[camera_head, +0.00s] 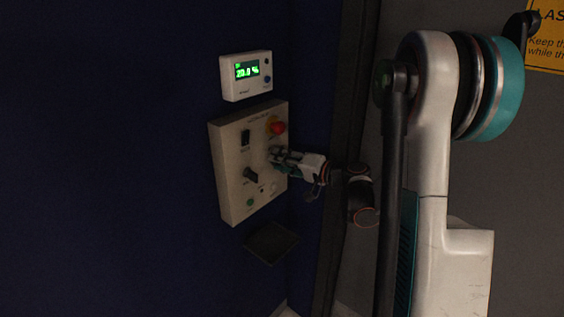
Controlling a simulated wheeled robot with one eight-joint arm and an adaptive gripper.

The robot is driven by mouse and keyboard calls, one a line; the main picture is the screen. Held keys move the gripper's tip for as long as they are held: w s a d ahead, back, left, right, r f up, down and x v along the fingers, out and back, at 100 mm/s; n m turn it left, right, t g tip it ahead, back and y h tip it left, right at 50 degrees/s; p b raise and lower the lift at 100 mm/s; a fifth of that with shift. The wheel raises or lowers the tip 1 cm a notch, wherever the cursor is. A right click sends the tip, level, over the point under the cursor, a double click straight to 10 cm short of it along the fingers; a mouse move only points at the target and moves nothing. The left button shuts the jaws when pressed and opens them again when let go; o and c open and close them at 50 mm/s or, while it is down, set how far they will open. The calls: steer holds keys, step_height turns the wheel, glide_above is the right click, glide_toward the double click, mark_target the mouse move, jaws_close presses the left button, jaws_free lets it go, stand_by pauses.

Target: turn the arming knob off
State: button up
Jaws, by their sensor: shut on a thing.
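A beige control box (229,189) is on the dark blue wall, left of my gripper. A black knob (250,174) shows on the lower left of its face, its pointer tilted. The labels are too small to read, so I cannot tell which control is the arming knob. My gripper (273,155) reaches in from the right, with its fingertips at the right middle of the box face, below the red button. It is shut on a control there, which the fingers hide. The knob at the lower left is clear of the fingers.
A red mushroom button (278,127) on yellow is just above my gripper. A black switch (245,137) and a green button (250,202) are also on the box. A display unit (246,75) hangs above, reading about 20 %. A dark tray-like shape (271,243) is below.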

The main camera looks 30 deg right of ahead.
stand_by(0.4)
steer(key=o, duration=1.1)
steer(key=v, duration=1.2)
steer(key=shift+a, duration=0.1)
